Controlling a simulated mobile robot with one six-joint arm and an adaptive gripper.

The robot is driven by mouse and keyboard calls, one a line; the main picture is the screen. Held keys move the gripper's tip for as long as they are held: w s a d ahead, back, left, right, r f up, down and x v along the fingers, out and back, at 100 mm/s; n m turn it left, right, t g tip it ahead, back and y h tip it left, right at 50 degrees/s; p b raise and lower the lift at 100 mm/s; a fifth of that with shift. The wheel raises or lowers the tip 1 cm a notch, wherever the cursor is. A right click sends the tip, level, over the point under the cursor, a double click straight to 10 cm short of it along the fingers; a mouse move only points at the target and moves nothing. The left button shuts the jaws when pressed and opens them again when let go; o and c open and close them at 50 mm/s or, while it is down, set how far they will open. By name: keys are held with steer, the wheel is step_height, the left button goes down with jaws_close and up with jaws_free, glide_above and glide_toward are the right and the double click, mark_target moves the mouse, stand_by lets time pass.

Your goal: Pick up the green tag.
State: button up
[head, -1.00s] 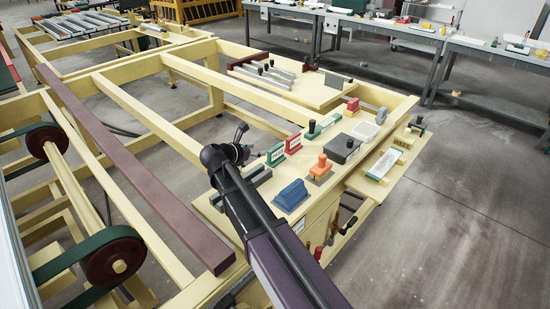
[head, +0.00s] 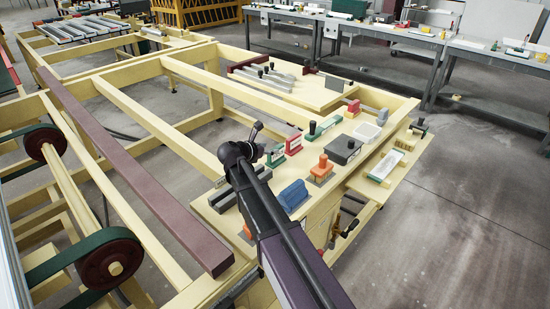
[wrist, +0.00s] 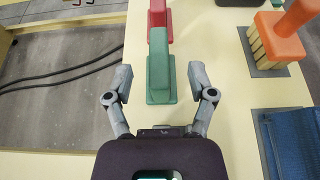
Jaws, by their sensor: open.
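The green tag (wrist: 159,65) is a small upright green piece on the pale bench top. In the wrist view its near end lies between the two fingertips of my gripper (wrist: 160,79), with a gap on each side. My gripper is open and holds nothing. In the head view the green tag (head: 275,156) is just right of my wrist, and the arm partly crowds it. My gripper (head: 256,133) shows there only as a small dark shape.
A red tag (wrist: 157,15) stands directly behind the green one. An open frame bay lies to the left.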

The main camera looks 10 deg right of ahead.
mark_target(276, 148)
steer(key=b+x, duration=0.1)
steer(key=x, duration=0.2)
steer(key=shift+w+d+f+b, duration=0.2)
steer(key=shift+f+b, duration=0.1)
steer(key=shift+b, duration=0.05)
steer(key=shift+w+d+f, duration=0.15)
steer(key=shift+w+d, duration=0.2)
steer(key=shift+d, duration=0.15)
jaws_close()
